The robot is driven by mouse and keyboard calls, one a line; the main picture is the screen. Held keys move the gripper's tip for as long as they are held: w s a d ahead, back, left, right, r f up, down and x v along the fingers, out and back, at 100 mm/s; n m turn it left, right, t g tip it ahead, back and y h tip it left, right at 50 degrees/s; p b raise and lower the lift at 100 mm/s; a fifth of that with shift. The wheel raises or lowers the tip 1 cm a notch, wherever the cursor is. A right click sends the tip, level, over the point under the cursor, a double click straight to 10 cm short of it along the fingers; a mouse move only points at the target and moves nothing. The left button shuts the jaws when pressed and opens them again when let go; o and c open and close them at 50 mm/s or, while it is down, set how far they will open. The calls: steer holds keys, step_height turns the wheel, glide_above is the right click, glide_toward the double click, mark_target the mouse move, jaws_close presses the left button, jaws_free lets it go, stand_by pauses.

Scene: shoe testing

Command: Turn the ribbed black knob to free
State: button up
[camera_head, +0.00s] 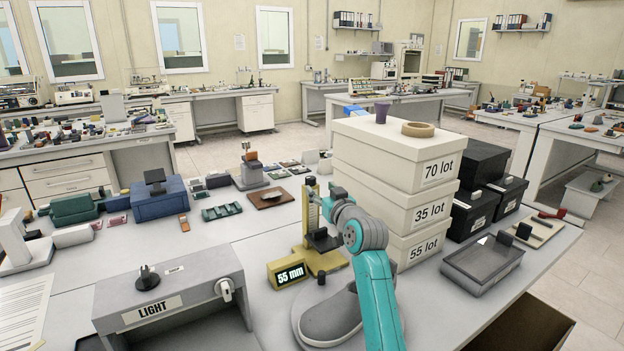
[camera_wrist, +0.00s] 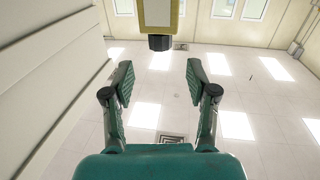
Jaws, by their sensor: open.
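A yellow gauge (camera_head: 311,207) stands upright on a yellow base in the middle of the bench, beside a "55 mm" display (camera_head: 288,272). Dark parts sit low on its column. In the wrist view, a short black knob (camera_wrist: 160,43) hangs below a pale, yellow-edged part (camera_wrist: 160,12). It lies beyond and above my fingertips, roughly centred between them. Its ribs and any "free" mark are too small to make out. My gripper (camera_wrist: 159,76) is open and empty, apart from the knob. In the head view my arm hides most of the gripper beside the gauge column.
White lot boxes (camera_head: 408,196) stand stacked close right of my arm. A grey shoe-shaped piece (camera_head: 331,318) lies in front of the gauge. A grey "LIGHT" box (camera_head: 205,303) with a black pointer knob (camera_head: 147,277) stands front left.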

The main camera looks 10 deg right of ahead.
mark_target(313, 181)
steer(key=w, duration=0.2)
steer(key=w+a, duration=0.1)
steer(key=w, duration=0.5)
steer(key=shift+w+a, duration=0.15)
steer(key=shift+a, duration=0.05)
steer(key=shift+c, duration=0.3)
jaws_close()
